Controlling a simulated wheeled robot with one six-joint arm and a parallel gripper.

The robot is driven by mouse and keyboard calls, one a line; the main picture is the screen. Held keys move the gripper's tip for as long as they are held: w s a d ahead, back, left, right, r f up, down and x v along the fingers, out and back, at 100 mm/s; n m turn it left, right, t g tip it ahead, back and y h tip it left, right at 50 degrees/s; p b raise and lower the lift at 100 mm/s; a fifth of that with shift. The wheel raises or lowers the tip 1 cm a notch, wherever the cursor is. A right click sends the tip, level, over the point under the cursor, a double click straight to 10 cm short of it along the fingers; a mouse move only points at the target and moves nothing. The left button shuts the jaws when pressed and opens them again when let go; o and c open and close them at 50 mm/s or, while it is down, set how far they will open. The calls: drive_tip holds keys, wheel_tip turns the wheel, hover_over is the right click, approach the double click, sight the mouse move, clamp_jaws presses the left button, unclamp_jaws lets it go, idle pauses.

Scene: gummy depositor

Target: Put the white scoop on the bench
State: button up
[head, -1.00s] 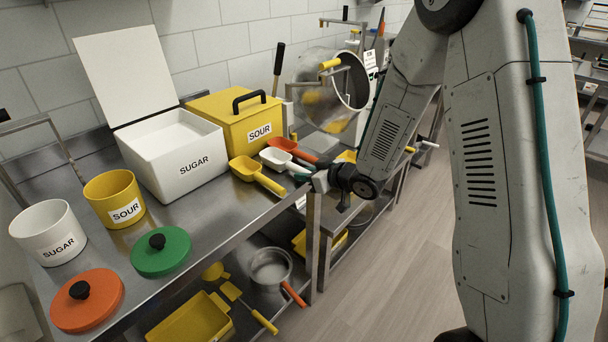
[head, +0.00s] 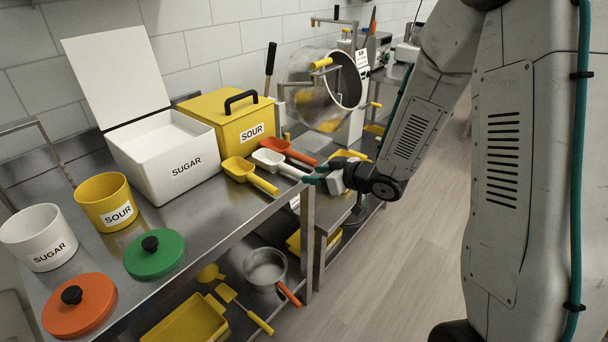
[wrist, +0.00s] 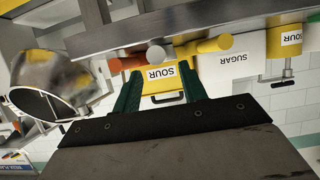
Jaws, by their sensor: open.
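The white scoop (head: 269,158) lies on the steel bench (head: 225,211), between the yellow scoop (head: 239,170) and the red scoop (head: 280,146). Its handle points toward the bench's front edge. My gripper (head: 311,179) has green fingers and is just off the end of that handle, at the front edge; it looks empty. In the tilted wrist view, the white handle's round end (wrist: 155,54) shows beyond the spread fingers (wrist: 160,88), with a gap. The rest of the white scoop is hidden there.
A white SUGAR box (head: 190,167) with its lid up and a yellow SOUR box (head: 223,123) stand behind the scoops. Two tubs and two round lids are at the left. A drum machine (head: 318,104) stands beyond. The floor aisle right of the bench is clear.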

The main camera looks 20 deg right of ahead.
drive_tip(key=s+d+r+m+g+h, duration=0.3)
drive_tip(key=s+d+r+m+h, duration=0.2)
drive_tip(key=s+d+r+h, duration=0.55)
drive_tip(key=s+a+r+g+y, duration=0.1)
drive_tip(key=s+a+r+g, duration=0.1)
drive_tip(key=s, duration=0.6)
drive_tip(key=s+a+r+m+g+y, duration=0.1)
drive_tip(key=s+a+r+g, duration=0.1)
drive_tip(key=s, duration=0.6)
drive_tip(key=s+a+r+g+y, duration=0.1)
drive_tip(key=s+a+r+g, duration=0.1)
drive_tip(key=s, duration=0.5)
drive_tip(key=shift+s+a+m+g, duration=0.4)
drive_tip(key=shift+a+g, duration=0.1)
drive_tip(key=shift+a, duration=0.15)
drive_tip(key=shift+c, duration=0.5)
